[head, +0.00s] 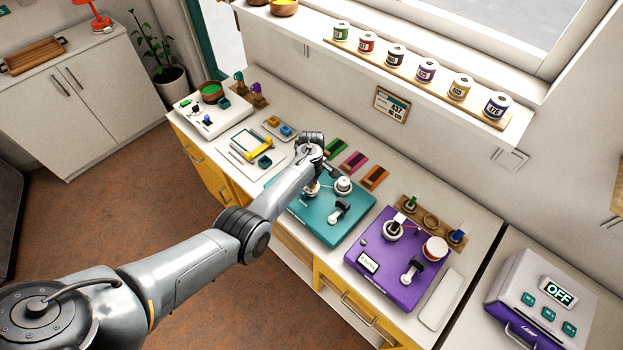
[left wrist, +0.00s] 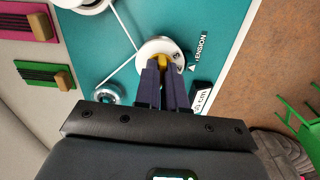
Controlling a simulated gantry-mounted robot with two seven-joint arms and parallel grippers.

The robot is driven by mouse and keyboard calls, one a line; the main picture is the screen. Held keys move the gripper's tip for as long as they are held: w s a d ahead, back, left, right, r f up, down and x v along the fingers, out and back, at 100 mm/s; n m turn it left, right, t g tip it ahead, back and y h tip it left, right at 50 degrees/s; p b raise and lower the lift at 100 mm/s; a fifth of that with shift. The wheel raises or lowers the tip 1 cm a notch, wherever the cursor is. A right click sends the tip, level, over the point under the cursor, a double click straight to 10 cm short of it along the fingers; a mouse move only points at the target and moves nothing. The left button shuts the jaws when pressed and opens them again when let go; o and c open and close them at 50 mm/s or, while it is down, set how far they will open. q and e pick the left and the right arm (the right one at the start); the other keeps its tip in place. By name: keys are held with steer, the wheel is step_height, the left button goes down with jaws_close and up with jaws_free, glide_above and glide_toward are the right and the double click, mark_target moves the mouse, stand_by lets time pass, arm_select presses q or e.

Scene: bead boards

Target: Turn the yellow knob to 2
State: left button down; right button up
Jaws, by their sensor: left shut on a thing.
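The yellow knob (left wrist: 161,58) shows in the left wrist view, on a round white dial (left wrist: 150,48) beside the word TENSION (left wrist: 199,50) on the teal board (left wrist: 225,25). A small mark that may be a digit shows on the dial near the TENSION pointer, too small to read surely. My left gripper (left wrist: 163,70) is shut on the knob, its two dark fingers on either side. The fingers hide part of the knob and dial. In the head view the teal board (head: 330,225) lies under my left gripper, and the knob cannot be made out. My right gripper is not in view.
On the teal board are a white spool (head: 343,185) and a black-and-white crank (head: 340,211). A purple board (head: 385,275) stands to the right. Green, pink and orange pads (head: 354,161) lie behind.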

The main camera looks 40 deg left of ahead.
arm_select(q)
steer(key=shift+n, duration=0.4)
steer(key=c, duration=1.2)
jaws_free()
steer(key=shift+r+p, duration=0.3)
steer(key=shift+r, duration=0.4)
step_height(320, 180, up, 9)
steer(key=shift+r+p, duration=0.2)
steer(key=shift+p, duration=0.7)
